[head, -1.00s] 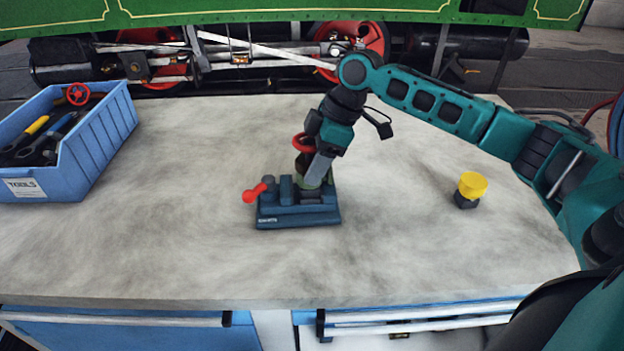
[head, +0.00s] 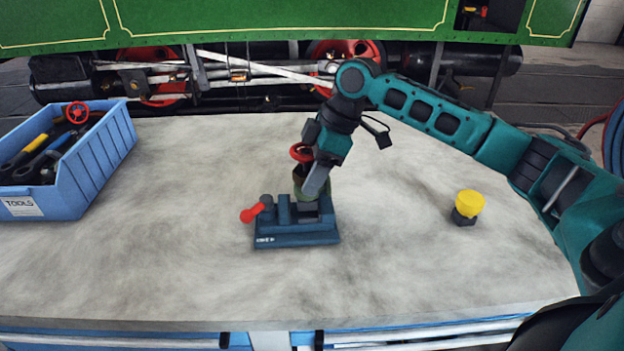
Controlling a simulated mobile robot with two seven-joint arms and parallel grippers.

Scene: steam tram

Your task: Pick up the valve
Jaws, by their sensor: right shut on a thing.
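The valve (head: 297,180) has a red handwheel on top and a dull brass-green body. My right gripper (head: 313,188) is shut on it, with the fingers at its right side. The valve stands roughly upright over the blue vise (head: 290,239) in the middle of the bench. Its lower end is partly hidden by the vise and fingers, so I cannot tell whether it touches the jaws. The vise has a red-knobbed handle (head: 250,213) pointing left. My left gripper is not in view.
A blue tool bin (head: 85,170) with tools and a red handwheel (head: 77,112) stands on the left of the grey bench (head: 180,280). A yellow-topped button (head: 469,204) stands right of the vise. The bench front is clear. A green tram (head: 250,20) stands behind.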

